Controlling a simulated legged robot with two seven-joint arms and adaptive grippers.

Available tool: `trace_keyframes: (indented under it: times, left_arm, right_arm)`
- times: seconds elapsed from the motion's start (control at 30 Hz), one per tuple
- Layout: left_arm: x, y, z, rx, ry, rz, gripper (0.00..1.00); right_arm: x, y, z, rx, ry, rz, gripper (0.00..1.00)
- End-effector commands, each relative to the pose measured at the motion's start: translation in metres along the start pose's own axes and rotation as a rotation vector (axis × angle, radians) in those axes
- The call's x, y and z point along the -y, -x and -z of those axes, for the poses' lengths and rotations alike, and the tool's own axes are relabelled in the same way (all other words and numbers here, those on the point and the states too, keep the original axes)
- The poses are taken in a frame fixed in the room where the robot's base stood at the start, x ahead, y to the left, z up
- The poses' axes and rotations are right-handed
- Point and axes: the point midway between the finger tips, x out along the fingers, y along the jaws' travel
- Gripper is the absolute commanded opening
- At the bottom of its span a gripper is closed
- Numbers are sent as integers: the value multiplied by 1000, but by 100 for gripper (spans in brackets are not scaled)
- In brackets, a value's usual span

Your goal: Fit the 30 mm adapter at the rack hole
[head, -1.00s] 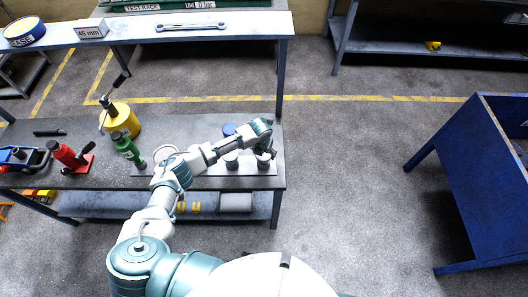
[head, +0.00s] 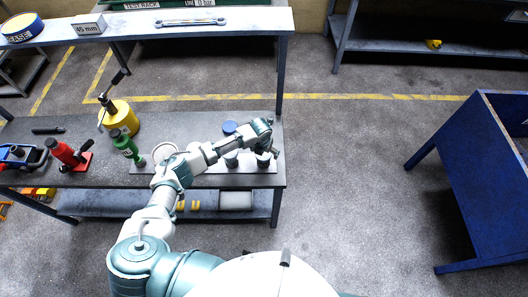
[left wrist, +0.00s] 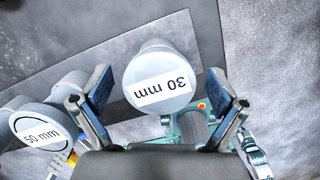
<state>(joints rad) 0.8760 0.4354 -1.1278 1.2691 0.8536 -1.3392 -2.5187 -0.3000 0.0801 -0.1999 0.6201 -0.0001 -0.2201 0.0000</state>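The 30 mm adapter (left wrist: 160,80) is a grey cylinder with a white label, which reads upside down in the left wrist view. It stands on the plate between the two spread fingers of my left gripper (left wrist: 160,95), with gaps at its sides. In the head view my left gripper (head: 272,150) is over the right end of the bench, among the grey adapters. The 50 mm adapter (left wrist: 38,132) is to the left in the wrist view. The green test rack (head: 205,4) shows only its lower edge at the top; its hole is not visible. My right gripper is out of view.
A shelf (head: 250,22) with a wrench (head: 190,22) runs behind. A blue cabinet (head: 470,180) stands right; floor between is clear.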

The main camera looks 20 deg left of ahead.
Motion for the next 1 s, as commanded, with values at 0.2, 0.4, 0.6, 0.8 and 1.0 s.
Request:
trace_keyframes:
  times: [0.2,0.4,0.6,0.8,1.0]
  left_arm:
    - [0,-1,1,-3,0,0,100]
    - [-1,8,1,-3,0,-1,100]
    - [0,50,0,1,-1,0,100]
    - [0,92,0,0,-2,-1,100]
    - [0,114,-1,-2,0,0,100]
  right_arm:
    - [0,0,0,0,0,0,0]
    - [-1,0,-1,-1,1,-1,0]
    - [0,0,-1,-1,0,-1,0]
    - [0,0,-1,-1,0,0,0]
    - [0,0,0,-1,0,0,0]
